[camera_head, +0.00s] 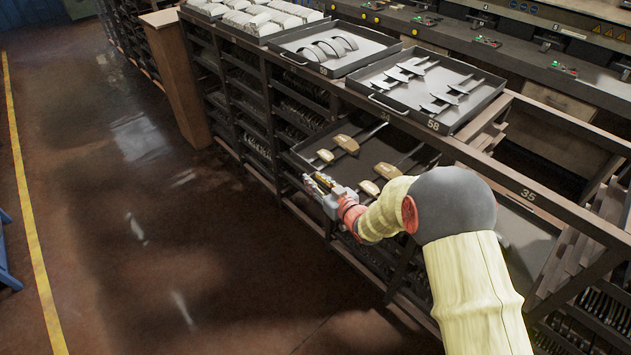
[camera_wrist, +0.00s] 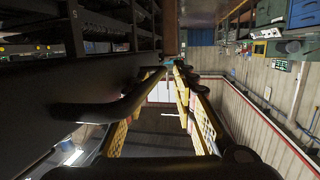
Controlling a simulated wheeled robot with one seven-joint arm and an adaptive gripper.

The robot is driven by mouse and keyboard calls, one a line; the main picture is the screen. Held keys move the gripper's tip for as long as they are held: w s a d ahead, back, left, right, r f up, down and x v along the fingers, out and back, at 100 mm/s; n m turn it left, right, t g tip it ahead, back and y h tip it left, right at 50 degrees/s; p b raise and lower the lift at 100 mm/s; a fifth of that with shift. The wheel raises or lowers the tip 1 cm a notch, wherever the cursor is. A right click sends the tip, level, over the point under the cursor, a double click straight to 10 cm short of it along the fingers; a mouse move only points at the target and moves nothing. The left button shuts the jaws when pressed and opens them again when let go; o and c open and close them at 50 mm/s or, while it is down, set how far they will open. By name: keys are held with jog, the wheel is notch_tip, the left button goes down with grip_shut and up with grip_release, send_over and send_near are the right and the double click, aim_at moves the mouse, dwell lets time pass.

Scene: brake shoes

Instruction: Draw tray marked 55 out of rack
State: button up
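The rack (camera_head: 528,193) runs diagonally across the head view. A dark tray (camera_head: 335,172) juts out of its front below the top rail, holding several tan brake shoes (camera_head: 345,143) with dark stems. No mark on this tray is legible, so I cannot confirm the number 55. My gripper (camera_head: 318,184) is at the tray's front, its fingers pointing left. In the wrist view, my gripper's yellow-padded fingers (camera_wrist: 173,72) stand apart with a gap between them. A dark bent bar (camera_wrist: 100,112), apparently the tray handle, crosses the left finger; I cannot tell whether it touches.
On the rack top stand a tray marked 58 (camera_head: 452,118) with metal parts, another tray (camera_head: 333,67) with curved shoes, and white parts (camera_head: 258,16) at the far end. A wooden post (camera_head: 181,75) stands beside the rack. The floor (camera_head: 130,210) in front is open.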

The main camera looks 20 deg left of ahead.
jog(key=shift+o, duration=0.3)
jog(key=v, duration=0.8)
dwell(0.6)
